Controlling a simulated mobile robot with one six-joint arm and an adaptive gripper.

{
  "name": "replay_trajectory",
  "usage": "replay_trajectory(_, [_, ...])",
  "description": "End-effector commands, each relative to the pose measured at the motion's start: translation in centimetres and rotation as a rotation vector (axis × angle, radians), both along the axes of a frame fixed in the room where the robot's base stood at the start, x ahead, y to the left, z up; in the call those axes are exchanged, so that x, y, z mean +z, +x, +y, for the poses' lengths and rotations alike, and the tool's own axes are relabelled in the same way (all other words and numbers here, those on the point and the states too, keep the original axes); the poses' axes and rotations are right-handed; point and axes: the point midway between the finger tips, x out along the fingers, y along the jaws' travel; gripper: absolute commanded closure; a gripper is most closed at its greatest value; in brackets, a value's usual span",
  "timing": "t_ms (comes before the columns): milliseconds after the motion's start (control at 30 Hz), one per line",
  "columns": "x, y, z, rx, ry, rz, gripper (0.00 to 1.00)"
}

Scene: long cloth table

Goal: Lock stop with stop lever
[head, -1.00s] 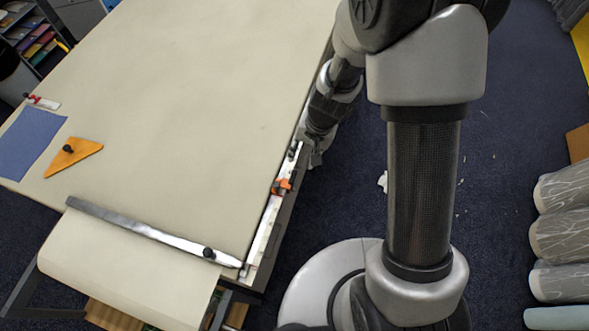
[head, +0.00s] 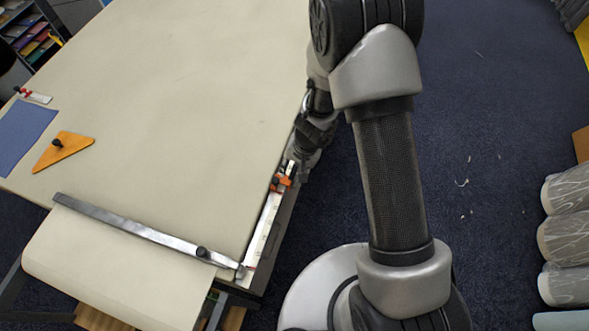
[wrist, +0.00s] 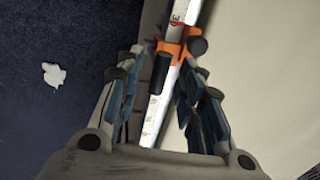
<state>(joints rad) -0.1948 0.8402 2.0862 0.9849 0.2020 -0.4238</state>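The orange stop (head: 281,183) sits on the white scale rail (head: 262,228) along the table's right edge. In the wrist view the stop (wrist: 171,50) straddles the rail, with a round black knob (wrist: 197,46) at its right and a dark block (wrist: 160,73) at its left. I cannot tell which of these is the stop lever, or whether it is locked. My gripper (wrist: 160,92) is open, its fingers on either side of the rail just short of the stop. In the head view my gripper (head: 297,162) is beside the rail, partly hidden by my arm.
A metal bar (head: 140,230) with a black knob crosses the table's near end. An orange triangle (head: 66,150) and a blue sheet (head: 24,130) lie at the left. The table's middle is clear.

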Motion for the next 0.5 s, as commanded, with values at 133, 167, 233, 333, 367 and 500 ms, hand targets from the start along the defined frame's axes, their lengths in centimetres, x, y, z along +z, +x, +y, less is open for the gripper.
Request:
replay_trajectory(133, [0.05,0.01,0.00,0.000,0.000,0.000,0.66])
replay_trajectory(167, [0.05,0.01,0.00,0.000,0.000,0.000,0.68])
replay_trajectory(233, [0.05,0.01,-0.01,0.000,0.000,0.000,0.73])
replay_trajectory(333, [0.06,0.01,-0.01,0.000,0.000,0.000,0.79])
replay_trajectory(367, [0.06,0.01,-0.01,0.000,0.000,0.000,0.81])
replay_trajectory(500, [0.06,-0.01,-0.02,0.000,0.000,0.000,0.91])
